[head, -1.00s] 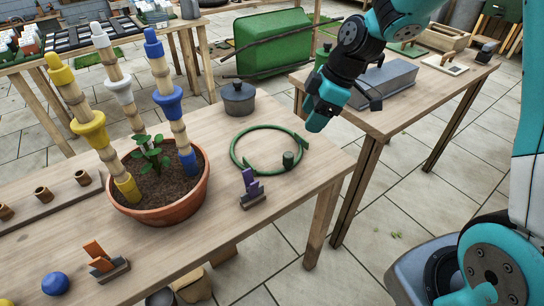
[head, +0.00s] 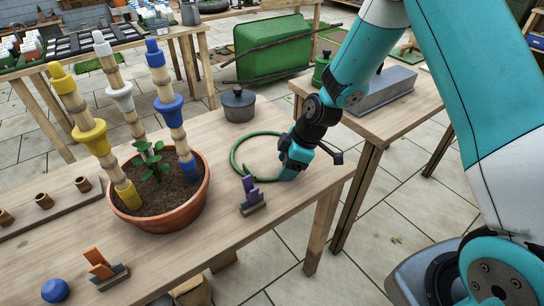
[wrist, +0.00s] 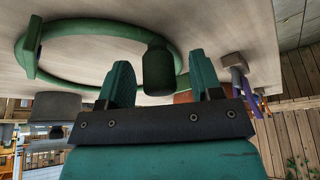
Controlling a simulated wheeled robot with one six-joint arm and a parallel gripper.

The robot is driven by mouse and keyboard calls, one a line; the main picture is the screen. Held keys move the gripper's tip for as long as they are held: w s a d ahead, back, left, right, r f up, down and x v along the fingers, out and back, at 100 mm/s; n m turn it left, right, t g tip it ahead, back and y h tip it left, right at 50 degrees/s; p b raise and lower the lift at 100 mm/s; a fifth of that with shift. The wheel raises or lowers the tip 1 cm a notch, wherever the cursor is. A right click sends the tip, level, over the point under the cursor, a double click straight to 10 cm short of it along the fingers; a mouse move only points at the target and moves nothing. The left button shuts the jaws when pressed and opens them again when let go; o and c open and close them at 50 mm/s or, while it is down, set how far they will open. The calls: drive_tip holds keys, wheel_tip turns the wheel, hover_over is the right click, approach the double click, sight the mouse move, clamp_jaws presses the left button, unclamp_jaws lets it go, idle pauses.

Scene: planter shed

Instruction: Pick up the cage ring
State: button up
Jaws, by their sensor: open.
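The cage ring (head: 234,158) is a green hoop lying on the wooden table, right of the terracotta pot. In the wrist view the ring (wrist: 85,88) shows with a dark green knob (wrist: 158,68) on its near side and a flat tab at its left. My gripper (wrist: 158,82) is open, with one green finger on each side of the knob. In the head view my gripper (head: 292,168) is over the right part of the ring and hides the knob. I cannot tell whether the fingers touch it.
A grey lidded pot (head: 238,104) stands behind the ring. A small block with purple pieces (head: 250,194) stands in front of it. The terracotta pot (head: 165,215) holds several tall stakes and a plant. A second table (head: 395,125) is at the right.

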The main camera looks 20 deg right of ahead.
drive_tip(key=c, duration=1)
